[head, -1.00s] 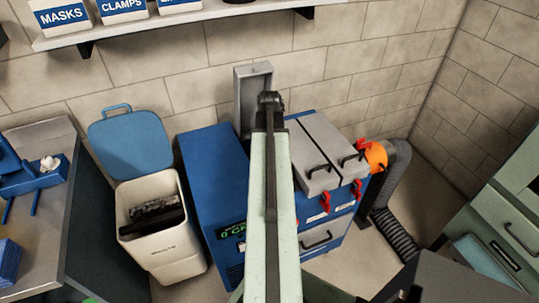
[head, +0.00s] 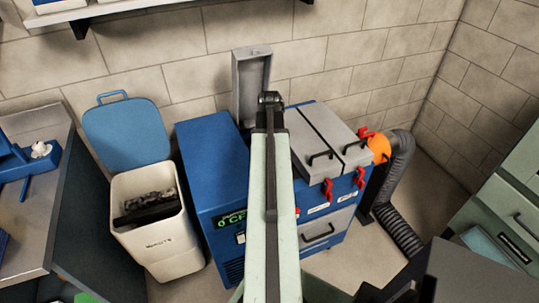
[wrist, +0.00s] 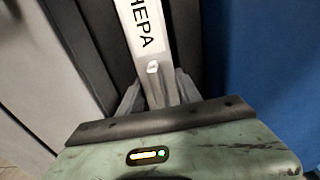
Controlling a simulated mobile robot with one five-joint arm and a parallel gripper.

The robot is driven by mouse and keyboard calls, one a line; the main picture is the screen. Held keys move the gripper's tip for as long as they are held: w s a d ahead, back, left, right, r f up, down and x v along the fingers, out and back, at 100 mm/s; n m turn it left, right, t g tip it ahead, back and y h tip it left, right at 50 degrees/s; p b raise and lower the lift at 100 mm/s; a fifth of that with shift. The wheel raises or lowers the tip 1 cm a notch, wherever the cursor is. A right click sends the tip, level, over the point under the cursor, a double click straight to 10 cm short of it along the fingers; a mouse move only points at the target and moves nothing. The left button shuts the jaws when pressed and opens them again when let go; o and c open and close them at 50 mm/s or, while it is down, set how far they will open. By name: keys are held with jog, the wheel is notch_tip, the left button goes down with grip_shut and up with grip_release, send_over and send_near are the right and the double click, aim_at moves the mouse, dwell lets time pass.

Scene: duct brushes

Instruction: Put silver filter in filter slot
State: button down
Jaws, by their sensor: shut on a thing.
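The silver filter (wrist: 142,28), a pale narrow strip marked HEPA, shows in the wrist view. My gripper (wrist: 155,85) is shut on its near end, at a small tab. A dark recess (wrist: 188,45) lies beside the filter, with a blue panel to the right; it appears to be the filter slot. I cannot tell how deep the filter sits in it. In the head view my arm reaches over the blue machine (head: 212,165) towards an upright open grey lid (head: 250,85). My arm hides the gripper, filter and slot there.
An orange collar (head: 379,147) joins a grey duct hose (head: 398,170). A white waste bin (head: 150,235) with dark contents stands left. A wall shelf (head: 150,8) runs above.

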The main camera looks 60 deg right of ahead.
jog(key=shift+s+a+f, duration=0.55)
jog(key=shift+s+f, duration=0.1)
jog(key=shift+f, duration=0.1)
jog(key=c, duration=0.7)
grip_release()
jog(key=shift+w, duration=0.1)
jog(key=shift+c, duration=0.2)
jog(key=shift+w+r+p, duration=0.35)
jog(key=shift+r+p, duration=0.35)
jog(key=shift+p, duration=0.15)
jog(key=r+p, duration=0.5)
jog(key=p, duration=0.1)
jog(key=r+p, duration=0.3)
jog(key=shift+d+r, duration=0.3)
jog(key=shift+d, duration=0.1)
notch_tip(320, 180, up, 5)
jog(key=p, duration=0.4)
jog(key=shift+f+p, duration=0.2)
jog(key=shift+p, duration=0.2)
jog(key=shift+f, duration=0.15)
